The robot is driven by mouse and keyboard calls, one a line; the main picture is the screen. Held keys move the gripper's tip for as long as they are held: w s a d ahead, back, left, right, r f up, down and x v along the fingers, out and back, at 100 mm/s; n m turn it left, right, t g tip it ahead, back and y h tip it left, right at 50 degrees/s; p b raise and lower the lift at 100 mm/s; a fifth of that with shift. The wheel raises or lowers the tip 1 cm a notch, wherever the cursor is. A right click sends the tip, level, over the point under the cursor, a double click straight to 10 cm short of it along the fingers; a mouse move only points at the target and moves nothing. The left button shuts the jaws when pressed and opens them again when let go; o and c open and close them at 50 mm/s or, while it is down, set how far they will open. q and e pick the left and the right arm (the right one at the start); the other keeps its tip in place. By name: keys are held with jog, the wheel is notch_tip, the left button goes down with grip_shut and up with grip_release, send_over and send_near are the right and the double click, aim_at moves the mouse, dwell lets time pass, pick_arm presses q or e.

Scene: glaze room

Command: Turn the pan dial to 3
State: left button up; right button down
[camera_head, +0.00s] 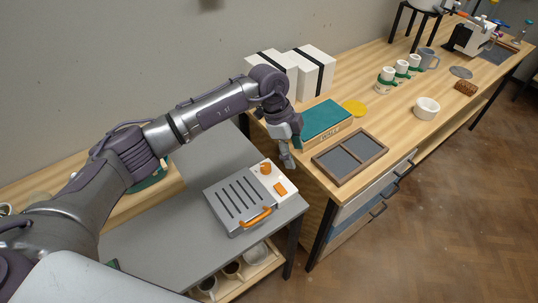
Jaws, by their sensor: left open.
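A grey pan appliance (228,203) with dark slots on its lid and an orange handle (257,218) at its front sits on a grey table. A pale panel on its right side carries a round orange dial (266,169) and an orange square piece (280,188). The dial's setting is too small to read. My left gripper (288,160) is open and points down just to the right of the dial, apart from it in the picture. It holds nothing that I can see. My right gripper is not in view.
A teal box (325,120) and a dark two-part tray (350,157) lie on the wooden counter close to my left gripper. White boxes with black bands (308,72) stand behind. The grey table (160,236) is clear left of the appliance. Cups stand on its lower shelf.

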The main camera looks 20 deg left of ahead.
aim_at(266, 165)
pick_arm(q)
jog(key=w+a+r+n+y, duration=0.2)
jog(key=w+a+y, duration=0.15)
jog(key=a, duration=0.55)
jog(key=f+p, duration=0.1)
jog(key=f, duration=0.7)
jog(key=s+f+p, duration=0.1)
jog(key=f, duration=0.3)
jog(key=shift+d+f+p, duration=0.3)
jog(key=shift+d+p, duration=0.05)
jog(key=shift+d, duration=0.05)
jog(key=shift+f, duration=0.5)
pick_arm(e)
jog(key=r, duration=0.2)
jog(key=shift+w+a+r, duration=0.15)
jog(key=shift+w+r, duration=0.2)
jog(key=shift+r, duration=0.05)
pick_arm(q)
jog(key=c, duration=1.2)
jog(key=shift+o, duration=0.2)
jog(key=shift+w, duration=0.1)
